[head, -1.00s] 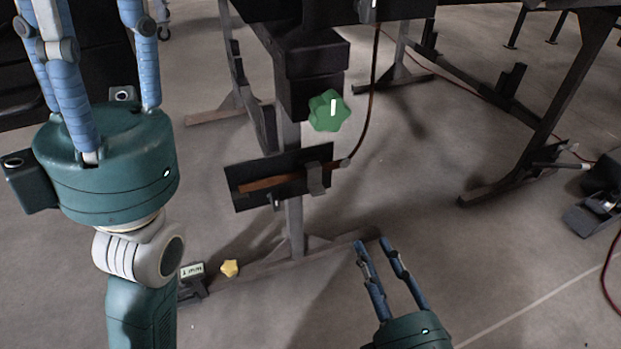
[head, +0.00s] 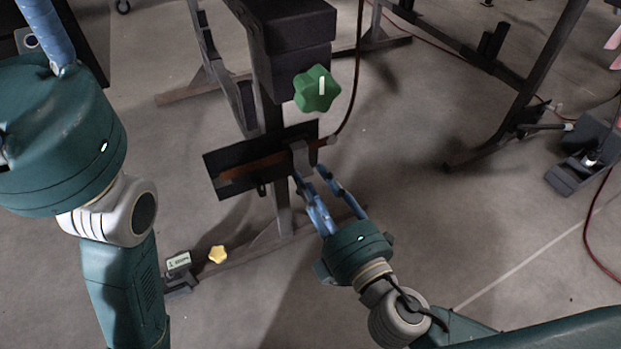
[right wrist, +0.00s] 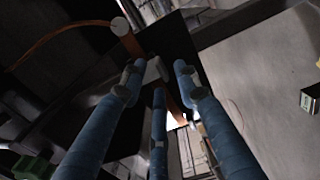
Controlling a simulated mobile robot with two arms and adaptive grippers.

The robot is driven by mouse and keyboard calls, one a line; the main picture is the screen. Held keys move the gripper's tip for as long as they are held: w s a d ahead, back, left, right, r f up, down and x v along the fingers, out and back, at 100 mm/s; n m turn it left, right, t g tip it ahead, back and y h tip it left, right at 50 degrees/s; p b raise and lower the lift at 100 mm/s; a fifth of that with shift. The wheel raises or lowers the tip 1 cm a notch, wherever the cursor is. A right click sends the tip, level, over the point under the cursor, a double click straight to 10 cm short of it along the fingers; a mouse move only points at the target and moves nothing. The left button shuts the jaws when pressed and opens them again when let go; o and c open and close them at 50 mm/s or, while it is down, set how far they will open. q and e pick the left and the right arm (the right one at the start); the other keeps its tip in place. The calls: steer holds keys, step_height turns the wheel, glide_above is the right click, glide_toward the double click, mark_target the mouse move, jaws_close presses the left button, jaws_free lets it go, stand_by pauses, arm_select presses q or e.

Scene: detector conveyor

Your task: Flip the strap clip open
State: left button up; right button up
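The strap clip (head: 303,158) is a small grey piece on the right part of a black plate (head: 226,162) on the stand. An orange-brown strap (head: 250,169) runs along the plate through it. My right gripper (head: 311,174) is just below and in front of the clip, pointing up at it, fingers apart. In the right wrist view the grey clip (right wrist: 153,70) shows near the open fingertips (right wrist: 158,82); I cannot tell whether they touch it. My left gripper (head: 52,72) is at the upper left, its fingers mostly out of frame.
A green star knob (head: 317,88) sits on the dark column above the plate. A brown cable (head: 357,70) rises from the strap's right end. A yellow star knob (head: 218,253) and a small labelled box (head: 179,264) are low at the left.

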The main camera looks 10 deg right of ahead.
steer(key=shift+w+a, duration=0.25)
steer(key=shift+w, duration=0.45)
steer(key=shift+c, duration=0.5)
jaws_close()
